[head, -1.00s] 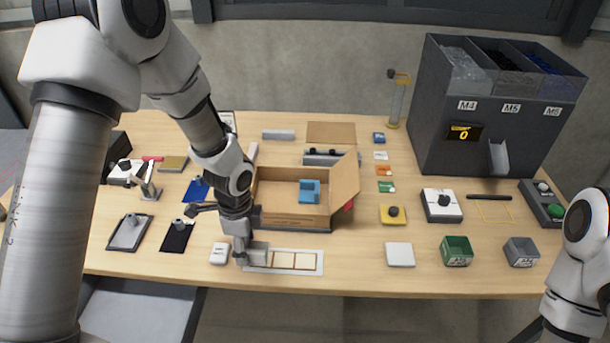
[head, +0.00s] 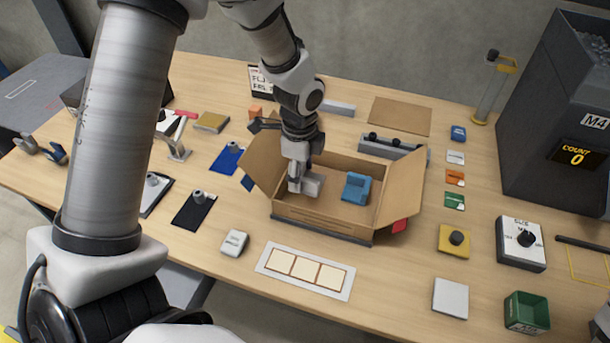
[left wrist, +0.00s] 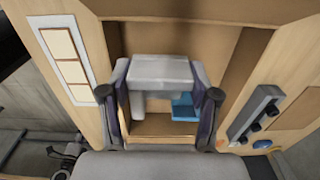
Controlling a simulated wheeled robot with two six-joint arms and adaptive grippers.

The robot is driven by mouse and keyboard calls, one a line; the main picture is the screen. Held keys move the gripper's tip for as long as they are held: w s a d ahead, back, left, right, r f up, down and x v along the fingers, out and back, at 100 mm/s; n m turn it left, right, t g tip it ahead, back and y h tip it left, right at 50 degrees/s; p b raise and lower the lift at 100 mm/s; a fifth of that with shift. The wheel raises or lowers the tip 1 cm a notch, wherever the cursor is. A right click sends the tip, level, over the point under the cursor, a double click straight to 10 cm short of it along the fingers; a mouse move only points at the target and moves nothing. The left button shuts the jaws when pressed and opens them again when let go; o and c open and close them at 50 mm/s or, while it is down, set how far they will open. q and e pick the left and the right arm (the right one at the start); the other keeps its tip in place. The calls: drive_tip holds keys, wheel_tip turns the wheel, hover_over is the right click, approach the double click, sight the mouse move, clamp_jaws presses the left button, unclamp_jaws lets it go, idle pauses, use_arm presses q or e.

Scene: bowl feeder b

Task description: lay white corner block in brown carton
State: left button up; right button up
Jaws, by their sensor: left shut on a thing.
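The white corner block (head: 313,184), pale grey-white in this light, is gripped by my left gripper (head: 299,178) inside the outline of the open brown carton (head: 320,221). In the left wrist view the block (left wrist: 160,69) spans between the two fingers of the left gripper (left wrist: 160,88), with the carton's inside (left wrist: 150,124) behind it. I cannot tell whether the block touches the carton floor. A blue corner block (head: 356,188) sits in the carton, right of the held block.
Carton flaps stand out at left (head: 262,157) and right (head: 404,190). A white card with cream squares (head: 305,271) lies in front. A grey fixture with black knobs (head: 390,147) stands behind the carton. A white eraser-like piece (head: 234,242) lies front left.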

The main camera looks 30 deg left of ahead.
sight(302, 181)
use_arm(q)
wheel_tip(302, 181, down, 4)
drive_tip(key=shift+w+a+f+b, duration=0.1)
drive_tip(key=shift+w+a+b, duration=0.05)
drive_tip(key=shift+b, duration=0.9)
drive_tip(key=shift+w+r, duration=0.15)
drive_tip(key=shift+r, duration=0.15)
drive_tip(key=shift+s, duration=0.35)
drive_tip(key=shift+w+f, duration=0.2)
drive_tip(key=shift+f, duration=0.35)
drive_tip(key=o, duration=1)
use_arm(e)
drive_tip(key=f, duration=0.3)
drive_tip(key=shift+w+f, duration=0.35)
drive_tip(key=shift+f, duration=0.05)
use_arm(q)
drive_tip(key=shift+r, duration=0.15)
wheel_tip(302, 181, up, 13)
drive_tip(key=shift+p, duration=0.65)
use_arm(e)
drive_tip(key=shift+r, duration=0.4)
